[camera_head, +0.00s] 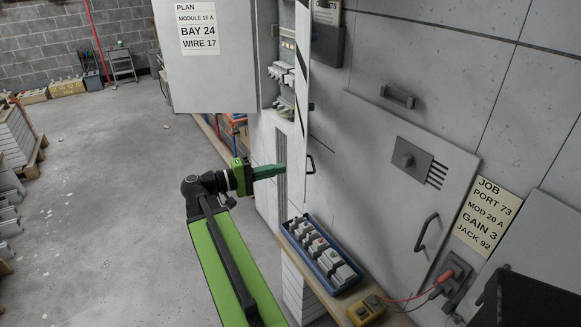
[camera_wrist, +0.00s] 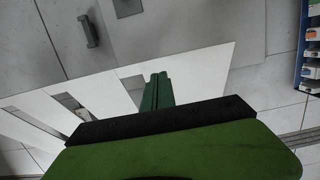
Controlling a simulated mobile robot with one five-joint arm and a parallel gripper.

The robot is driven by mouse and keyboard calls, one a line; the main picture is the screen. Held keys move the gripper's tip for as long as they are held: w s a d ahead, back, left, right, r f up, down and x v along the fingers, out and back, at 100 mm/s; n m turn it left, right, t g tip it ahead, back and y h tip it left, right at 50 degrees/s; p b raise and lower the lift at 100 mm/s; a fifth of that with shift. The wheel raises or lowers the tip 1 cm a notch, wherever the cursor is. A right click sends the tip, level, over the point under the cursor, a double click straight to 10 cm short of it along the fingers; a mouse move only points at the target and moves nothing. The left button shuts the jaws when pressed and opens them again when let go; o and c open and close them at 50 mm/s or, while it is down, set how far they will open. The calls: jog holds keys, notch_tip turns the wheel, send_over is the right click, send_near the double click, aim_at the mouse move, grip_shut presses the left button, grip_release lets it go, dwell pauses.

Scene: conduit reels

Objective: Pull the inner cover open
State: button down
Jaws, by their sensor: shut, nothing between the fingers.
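The inner cover (camera_head: 302,110) is a narrow white panel seen nearly edge-on in the head view. It stands out at an angle from the open cabinet, and the modules inside show to its left. My gripper (camera_head: 284,168) has green fingers, shut and empty, just left of the cover's lower end and apart from the handle. In the wrist view the shut fingers (camera_wrist: 158,88) lie in front of a white panel with cut-outs (camera_wrist: 205,72), seemingly the cover. The cover's handle cannot be made out there.
The outer door (camera_head: 215,75) with the PLAN label stands open at left. A blue tray of modules (camera_head: 352,283) sits on a ledge below right, near a yellow box (camera_head: 366,310). A closed grey door (camera_head: 385,190) is at right.

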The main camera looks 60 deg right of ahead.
aim_at(305, 163)
jog(key=v, duration=1.2)
jog(key=shift+w+a, duration=0.2)
jog(key=x, duration=1.7)
jog(key=shift+s+d, duration=0.1)
jog(key=shift+d, duration=0.05)
